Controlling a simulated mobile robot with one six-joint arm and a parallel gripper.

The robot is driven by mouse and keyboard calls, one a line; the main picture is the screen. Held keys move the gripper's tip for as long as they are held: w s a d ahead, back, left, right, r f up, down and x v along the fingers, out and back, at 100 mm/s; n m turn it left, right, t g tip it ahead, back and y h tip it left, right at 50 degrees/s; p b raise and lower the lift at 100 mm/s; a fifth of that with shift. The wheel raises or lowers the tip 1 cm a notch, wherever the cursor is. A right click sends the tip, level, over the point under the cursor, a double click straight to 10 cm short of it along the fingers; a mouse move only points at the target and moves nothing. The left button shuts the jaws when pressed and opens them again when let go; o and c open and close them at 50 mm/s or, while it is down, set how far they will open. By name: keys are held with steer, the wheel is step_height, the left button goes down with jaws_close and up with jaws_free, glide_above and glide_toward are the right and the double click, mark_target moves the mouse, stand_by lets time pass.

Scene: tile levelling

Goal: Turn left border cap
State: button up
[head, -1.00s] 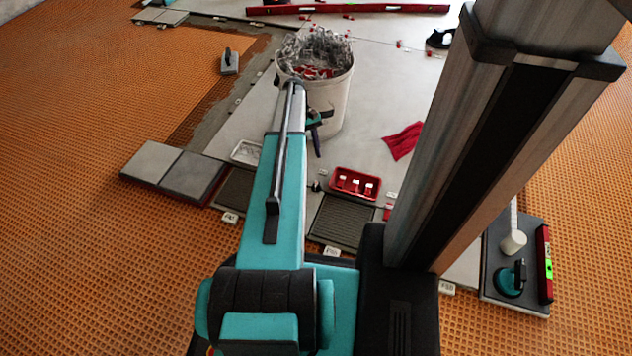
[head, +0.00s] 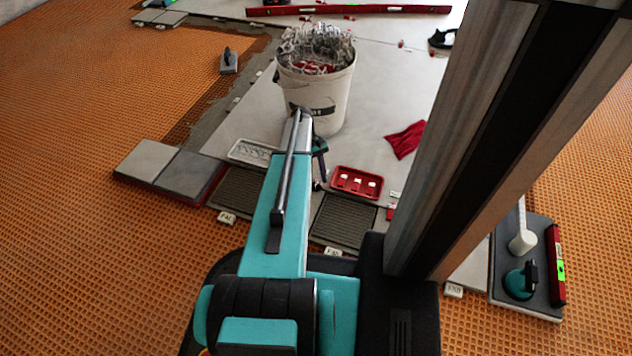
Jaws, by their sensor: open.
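My gripper (head: 319,174) shows only in part, as a teal and dark piece beyond the end of my arm, over the edge of the pale tiles. My arm hides much of it, and I see nothing held in it. A small dark piece (head: 316,186) lies just below it, between the white tray and the red tray; I cannot tell whether it is a cap. White labelled tags stand along the near tile border, one at left (head: 227,217) and one at right (head: 453,290). I cannot make out the left border cap for certain.
A white bucket of clear clips (head: 330,100) stands beyond my arm. A white tray (head: 236,155), a red tray (head: 356,196) and a red cloth (head: 405,139) lie on the tiles. Two stacked-edge tiles (head: 185,172) lie at left.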

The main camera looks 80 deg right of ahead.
steer(key=shift+f, duration=0.2)
steer(key=shift+a, duration=0.1)
steer(key=c, duration=1)
steer(key=shift+c, duration=0.2)
